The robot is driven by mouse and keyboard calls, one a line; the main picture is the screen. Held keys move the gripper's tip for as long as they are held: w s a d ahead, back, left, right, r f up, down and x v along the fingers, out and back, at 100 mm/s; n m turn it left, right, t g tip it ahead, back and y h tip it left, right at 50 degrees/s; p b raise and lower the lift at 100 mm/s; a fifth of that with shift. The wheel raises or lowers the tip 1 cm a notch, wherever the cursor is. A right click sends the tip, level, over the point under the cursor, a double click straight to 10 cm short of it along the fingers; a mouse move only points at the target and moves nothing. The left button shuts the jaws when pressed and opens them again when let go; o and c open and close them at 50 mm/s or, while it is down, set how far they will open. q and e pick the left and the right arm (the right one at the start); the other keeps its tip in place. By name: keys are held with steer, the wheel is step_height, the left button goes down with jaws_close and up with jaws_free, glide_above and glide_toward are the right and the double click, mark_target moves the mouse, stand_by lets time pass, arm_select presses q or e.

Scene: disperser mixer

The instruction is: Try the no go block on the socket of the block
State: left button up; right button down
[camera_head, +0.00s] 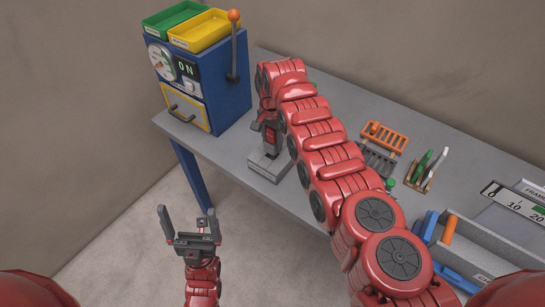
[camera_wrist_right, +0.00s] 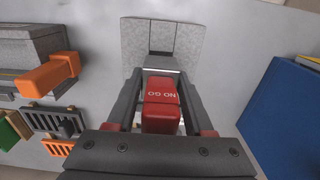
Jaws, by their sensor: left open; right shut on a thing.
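In the head view the grey block (camera_head: 262,166) stands on the table under my right gripper (camera_head: 268,138). The no go block's front end is close to the socket. I cannot tell whether it touches or enters it. My left gripper (camera_head: 186,222) is open and empty, in front of the table's edge.
A blue machine (camera_head: 230,95) with green and yellow trays stands at the back left. The table (camera_head: 225,150) is clear around the grey block.

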mark_target(273, 130)
step_height(273, 130, up, 3)
steer(key=shift+f+p, duration=0.15)
steer(key=shift+p, duration=0.45)
steer(key=shift+r, duration=0.9)
